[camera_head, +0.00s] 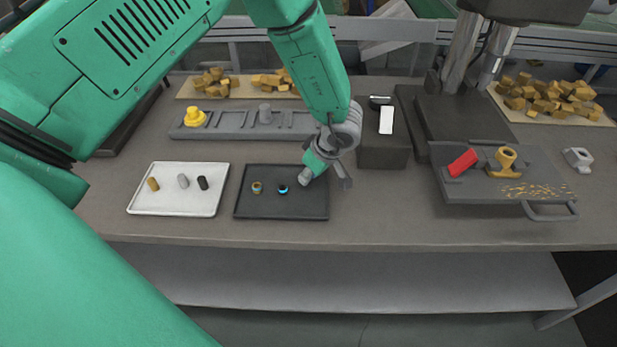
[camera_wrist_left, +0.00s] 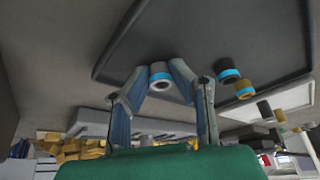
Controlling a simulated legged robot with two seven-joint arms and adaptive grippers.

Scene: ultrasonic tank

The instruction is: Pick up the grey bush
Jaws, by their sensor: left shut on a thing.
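My left gripper (camera_head: 322,172) is shut on a grey bush (camera_head: 305,176) above or at the right part of the dark tray (camera_head: 282,213). In the left wrist view the bush (camera_wrist_left: 160,74) shows a blue band and sits between the two fingertips (camera_wrist_left: 160,82). Whether it is clear of the tray floor I cannot tell. Two other blue-banded bushes stand in the dark tray: a brass-coloured one (camera_head: 257,187) and a darker one (camera_head: 282,190). My right gripper is not in view.
A white tray (camera_head: 178,209) at left holds a brass, a grey and a black piece. Behind are a grey rack (camera_head: 225,132) with a yellow part (camera_head: 194,117), and a dark box (camera_head: 383,155). A plate (camera_head: 465,190) with red and brass parts is at right.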

